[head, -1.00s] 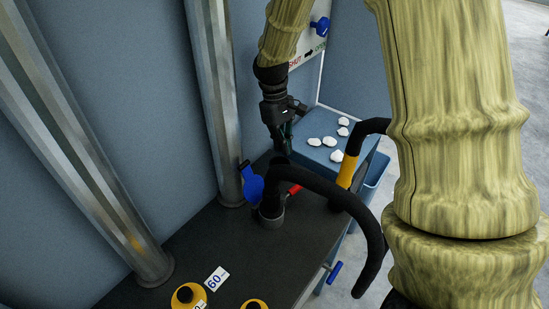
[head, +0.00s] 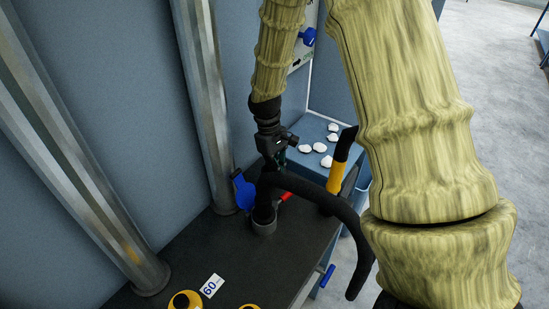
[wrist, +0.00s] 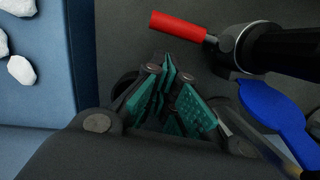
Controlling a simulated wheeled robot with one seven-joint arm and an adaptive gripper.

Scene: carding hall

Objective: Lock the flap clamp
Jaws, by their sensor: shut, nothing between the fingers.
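The clamp's red handle (head: 285,197) sticks out beside a grey collar (head: 264,226) at the foot of a black hose on the dark bench top. In the wrist view the red handle (wrist: 178,26) lies at the top, left of the collar (wrist: 238,50). A blue flap (head: 243,191) stands on the collar's left side; it also shows in the wrist view (wrist: 275,108). My gripper (wrist: 168,75) points down with its teal-padded fingers together and empty, just below the red handle in the wrist picture. In the head view the hose partly hides my fingers (head: 278,163).
The black hose (head: 335,208) arches right over the bench. A yellow-sleeved upright (head: 337,177) stands to the right. White lumps lie on a blue surface (head: 313,131) behind. Metal posts (head: 207,100) stand left. Yellow containers (head: 186,301) sit at the front, beside a "60" card (head: 212,286).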

